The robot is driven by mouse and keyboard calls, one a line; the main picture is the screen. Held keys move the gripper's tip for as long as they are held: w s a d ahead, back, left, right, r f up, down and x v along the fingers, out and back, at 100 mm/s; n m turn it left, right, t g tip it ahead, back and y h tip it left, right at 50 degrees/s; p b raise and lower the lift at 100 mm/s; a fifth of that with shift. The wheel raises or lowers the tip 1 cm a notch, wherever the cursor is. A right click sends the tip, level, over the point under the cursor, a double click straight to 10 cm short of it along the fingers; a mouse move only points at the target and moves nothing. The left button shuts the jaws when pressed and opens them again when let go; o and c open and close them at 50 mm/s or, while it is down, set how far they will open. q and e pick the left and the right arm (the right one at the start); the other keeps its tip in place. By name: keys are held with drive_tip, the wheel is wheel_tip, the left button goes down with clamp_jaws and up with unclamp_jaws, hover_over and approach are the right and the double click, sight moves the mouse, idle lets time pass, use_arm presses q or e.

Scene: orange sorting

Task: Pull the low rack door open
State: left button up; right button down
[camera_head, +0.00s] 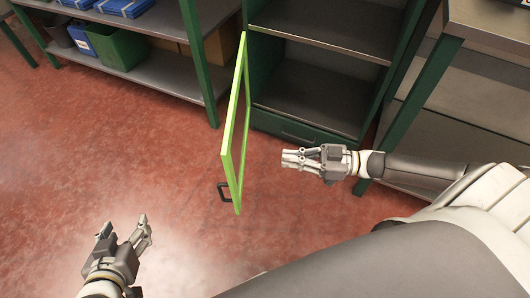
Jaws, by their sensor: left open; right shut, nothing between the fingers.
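The low rack door (236,130) has a bright green frame and stands swung out from the dark green rack (317,75), seen nearly edge-on. Its dark handle (223,192) is at the lower front edge, on the left side. The rack's shelves show uncovered and look empty. My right gripper (287,159) is shut and empty, to the right of the door, in front of the rack's drawer. My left gripper (127,222) is open and empty, low at the left, apart from the door and its handle.
A shelf at the left holds a green bin (118,50), a blue bin (82,38) and blue items (124,7). A metal table (487,22) with green legs stands at the right. The red floor (120,135) is clear left of the door.

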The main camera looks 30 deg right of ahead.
drive_tip(key=s, duration=0.1)
drive_tip(key=b, duration=0.2)
approach(228, 159)
drive_tip(key=shift+n+g+y, duration=0.3)
drive_tip(key=shift+g+y, duration=0.1)
drive_tip(key=x, duration=0.4)
drive_tip(key=w+f+b+x, duration=0.1)
drive_tip(key=x, duration=0.1)
drive_tip(key=shift+d, duration=0.25)
use_arm(q)
drive_tip(key=w+d+r+t+h, duration=0.1)
drive_tip(key=w+d+r+t, duration=0.1)
drive_tip(key=r+t, duration=0.2)
drive_tip(key=w+d+r+t+h, duration=0.1)
drive_tip(key=r+t, duration=0.3)
drive_tip(key=r, duration=0.6)
drive_tip(key=shift+w+d+h, duration=0.3)
drive_tip(key=shift+w+d, duration=0.05)
drive_tip(key=shift+w, duration=0.15)
use_arm(e)
drive_tip(key=shift+w+a, duration=0.25)
drive_tip(key=shift+a, duration=0.3)
drive_tip(key=shift+a+r, duration=0.1)
